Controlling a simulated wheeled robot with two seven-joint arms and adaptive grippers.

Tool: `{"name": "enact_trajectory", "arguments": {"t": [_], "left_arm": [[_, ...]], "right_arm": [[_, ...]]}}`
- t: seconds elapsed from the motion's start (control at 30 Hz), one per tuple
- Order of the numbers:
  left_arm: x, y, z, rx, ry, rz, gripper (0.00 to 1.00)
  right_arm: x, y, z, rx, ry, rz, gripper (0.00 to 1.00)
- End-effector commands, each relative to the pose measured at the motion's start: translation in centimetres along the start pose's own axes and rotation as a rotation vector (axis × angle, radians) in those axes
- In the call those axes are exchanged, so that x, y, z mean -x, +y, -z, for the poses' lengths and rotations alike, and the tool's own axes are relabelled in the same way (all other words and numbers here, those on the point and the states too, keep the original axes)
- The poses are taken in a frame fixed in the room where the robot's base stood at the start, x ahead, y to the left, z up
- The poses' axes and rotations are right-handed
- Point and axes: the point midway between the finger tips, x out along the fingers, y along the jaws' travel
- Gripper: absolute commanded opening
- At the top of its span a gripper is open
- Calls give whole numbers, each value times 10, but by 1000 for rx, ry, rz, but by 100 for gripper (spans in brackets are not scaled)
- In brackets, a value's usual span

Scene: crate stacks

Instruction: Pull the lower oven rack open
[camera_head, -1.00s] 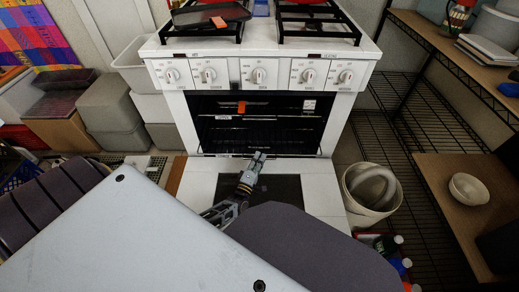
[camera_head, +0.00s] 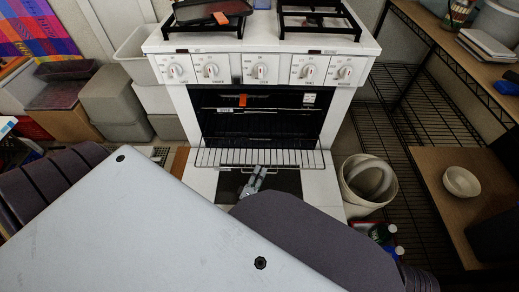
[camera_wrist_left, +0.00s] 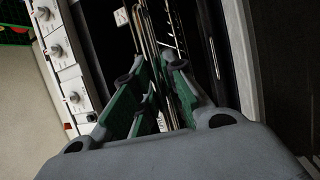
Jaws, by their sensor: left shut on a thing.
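The white oven (camera_head: 345,105) stands with its door (camera_head: 318,190) folded down. The lower rack (camera_head: 222,158), a wire grid, sticks out of the dark cavity over the hinge end of the door. My left gripper (camera_head: 259,169) is at the middle of the rack's front edge and is shut on it. In the left wrist view the gripper (camera_wrist_left: 160,88) has its green-grey fingers around the rack's wires (camera_wrist_left: 150,38). The exact grip point is partly hidden by the fingers. An upper rack (camera_head: 280,110) is inside the cavity. My right gripper is not in view.
A white bin (camera_head: 350,196) and several bottles (camera_head: 388,240) stand right of the door. A wooden shelf (camera_head: 440,210) with a bowl (camera_head: 462,182) is farther right. Grey boxes (camera_head: 115,95) stand at the left. An orange tag (camera_head: 242,100) hangs in the oven opening.

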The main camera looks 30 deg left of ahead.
Motion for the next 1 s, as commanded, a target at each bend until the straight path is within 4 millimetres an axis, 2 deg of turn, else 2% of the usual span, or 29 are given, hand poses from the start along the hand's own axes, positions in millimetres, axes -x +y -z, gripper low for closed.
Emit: {"name": "enact_trajectory", "arguments": {"t": [0.03,0.17,0.2,0.3,0.73,1.0], "left_arm": [[-2,5,0,-6,1,-16,0],[-3,5,0,-6,1,-16,0],[-3,5,0,-6,1,-16,17],[-3,5,0,-4,2,-15,29],[2,2,0,-1,1,-5,30],[22,1,0,0,1,-3,30]], "right_arm": [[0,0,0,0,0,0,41],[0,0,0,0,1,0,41],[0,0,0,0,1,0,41],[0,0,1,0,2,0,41],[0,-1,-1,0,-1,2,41],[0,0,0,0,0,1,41]]}}
